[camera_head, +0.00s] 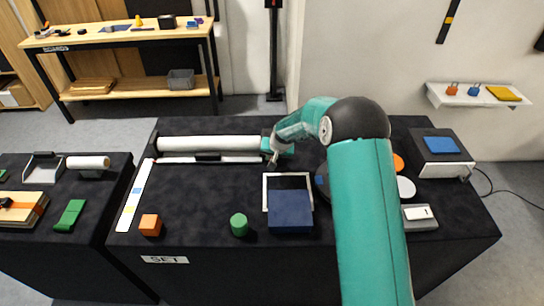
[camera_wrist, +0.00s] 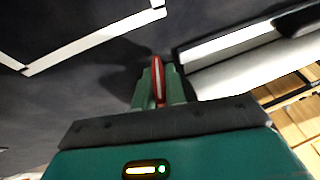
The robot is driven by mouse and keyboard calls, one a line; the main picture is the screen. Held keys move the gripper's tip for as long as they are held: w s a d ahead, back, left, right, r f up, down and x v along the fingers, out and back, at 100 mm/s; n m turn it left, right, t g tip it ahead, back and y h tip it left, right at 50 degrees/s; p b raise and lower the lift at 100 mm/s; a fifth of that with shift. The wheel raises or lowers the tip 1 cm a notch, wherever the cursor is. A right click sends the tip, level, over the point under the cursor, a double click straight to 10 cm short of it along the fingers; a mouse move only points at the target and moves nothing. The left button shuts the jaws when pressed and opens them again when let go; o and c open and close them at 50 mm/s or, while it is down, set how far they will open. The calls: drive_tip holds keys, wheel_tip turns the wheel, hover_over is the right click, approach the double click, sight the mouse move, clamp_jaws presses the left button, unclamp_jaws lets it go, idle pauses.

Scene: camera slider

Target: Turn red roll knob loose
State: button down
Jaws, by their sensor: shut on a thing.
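The white roll (camera_head: 212,143) lies level across the back of the dark table, and its right end meets my gripper (camera_head: 272,152). In the wrist view, a narrow red knob (camera_wrist: 158,80) sits between the two green fingers of my gripper (camera_wrist: 159,88), which are shut on it. The knob is hidden behind my gripper in the head view. The roll also shows in the wrist view (camera_wrist: 235,72), to the right of the fingers. How far the knob is turned cannot be told.
A white-edged frame (camera_head: 265,195) with a blue box (camera_head: 290,211) lies in front of my gripper. A green cylinder (camera_head: 239,225), an orange cube (camera_head: 150,225) and a white strip (camera_head: 135,195) are farther left. The table's middle left is clear.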

drive_tip(key=h, duration=0.4)
drive_tip(key=shift+w+a+r+n, duration=0.15)
drive_tip(key=shift+a+r+n, duration=0.15)
drive_tip(key=shift+a+n, duration=0.1)
drive_tip(key=n+h, duration=0.1)
drive_tip(key=h, duration=0.3)
drive_tip(key=shift+f, duration=0.1)
drive_tip(key=h, duration=0.4)
drive_tip(key=shift+f+n+t, duration=0.1)
drive_tip(key=shift+n+t, duration=0.2)
drive_tip(key=shift+n, duration=0.1)
drive_tip(key=n+t+h, duration=0.1)
drive_tip(key=h, duration=0.3)
drive_tip(key=shift+f, duration=0.1)
drive_tip(key=shift+h, duration=0.3)
drive_tip(key=c, duration=1.5)
unclamp_jaws()
drive_tip(key=shift+o, duration=0.3)
drive_tip(key=shift+f, duration=0.1)
